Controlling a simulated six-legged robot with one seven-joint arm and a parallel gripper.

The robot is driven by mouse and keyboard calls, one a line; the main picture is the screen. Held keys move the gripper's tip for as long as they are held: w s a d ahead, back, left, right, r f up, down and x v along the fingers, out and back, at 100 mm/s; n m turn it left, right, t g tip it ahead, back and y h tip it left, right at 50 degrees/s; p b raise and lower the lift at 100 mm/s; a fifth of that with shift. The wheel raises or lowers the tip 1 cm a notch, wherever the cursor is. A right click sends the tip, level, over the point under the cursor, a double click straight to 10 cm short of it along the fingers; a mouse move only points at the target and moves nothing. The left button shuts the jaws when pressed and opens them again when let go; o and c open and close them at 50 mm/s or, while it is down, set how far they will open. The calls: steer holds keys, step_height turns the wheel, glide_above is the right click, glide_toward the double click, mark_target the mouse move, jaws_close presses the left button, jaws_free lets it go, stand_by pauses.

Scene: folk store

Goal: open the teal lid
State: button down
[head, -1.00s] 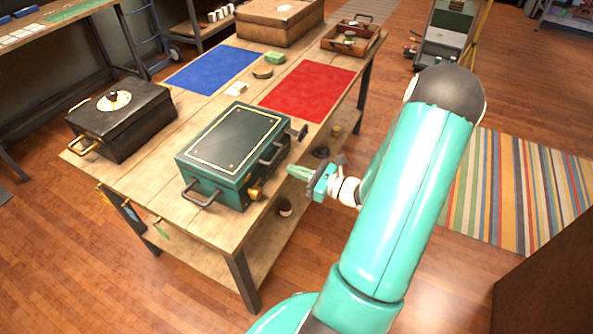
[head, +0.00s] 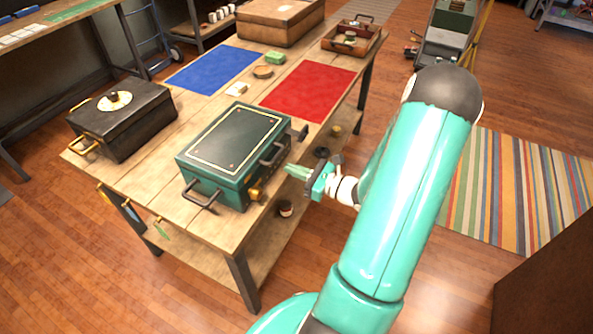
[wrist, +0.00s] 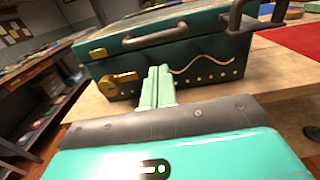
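The teal lid (head: 236,137) is dark green-teal with a cream border line and lies closed on the teal box (head: 228,188). The box stands at the near right part of the table, with dark bar handles on its sides and a brass latch piece (head: 254,195) low on its front corner. In the wrist view the lid edge (wrist: 180,26), a handle and a brass fitting (wrist: 119,84) show. My gripper (head: 290,170) is just right of the box, its pale green fingers (wrist: 157,88) together and empty, pointing at the box's side. Contact with the box cannot be told.
A black box (head: 122,118) with a round knob stands at the table's left. Blue (head: 212,70) and red (head: 308,90) mats lie behind the teal box. Small items sit between them. A brown case (head: 280,22) and an open wooden tray (head: 350,42) are at the back.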

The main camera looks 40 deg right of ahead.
mark_target(267, 160)
steer(key=shift+w+a, duration=0.2)
steer(key=shift+w, duration=0.35)
steer(key=shift+w+a, duration=0.15)
steer(key=shift+w, duration=0.2)
steer(key=shift+w+a, duration=0.2)
steer(key=shift+w, duration=0.4)
steer(key=shift+w+a, duration=0.15)
steer(key=shift+w, duration=0.2)
steer(key=shift+w+a, duration=0.2)
steer(key=shift+w, duration=0.4)
steer(key=shift+w+a, duration=0.1)
steer(key=shift+w, duration=0.25)
steer(key=shift+s, duration=0.3)
steer(key=shift+r, duration=0.1)
